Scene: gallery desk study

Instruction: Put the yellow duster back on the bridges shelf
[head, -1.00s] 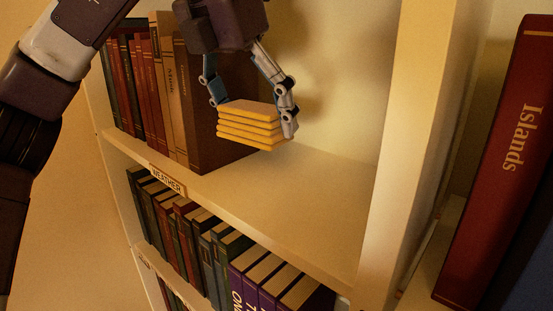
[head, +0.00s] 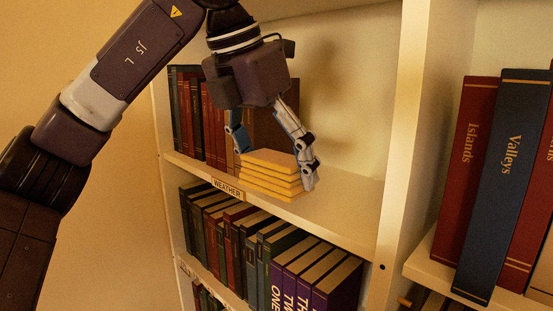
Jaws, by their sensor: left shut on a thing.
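The yellow duster (head: 270,176) is a folded stack of cloth layers. My left gripper (head: 272,150) is shut on it from above, with one finger at its left side and one at its right. In the picture the duster covers part of the front edge of the shelf (head: 345,212) labelled WEATHER, just right of the label (head: 228,188). I cannot tell whether it touches that shelf or hangs in front of it. No label reading bridges can be read in this view. My right gripper is not in view.
Books (head: 206,120) fill the left of the WEATHER shelf; its right part is clear. Below is a row of books, with purple volumes (head: 315,275) at its right. An upright panel (head: 405,130) separates this bay from one holding Islands (head: 468,150) and Valleys (head: 512,190).

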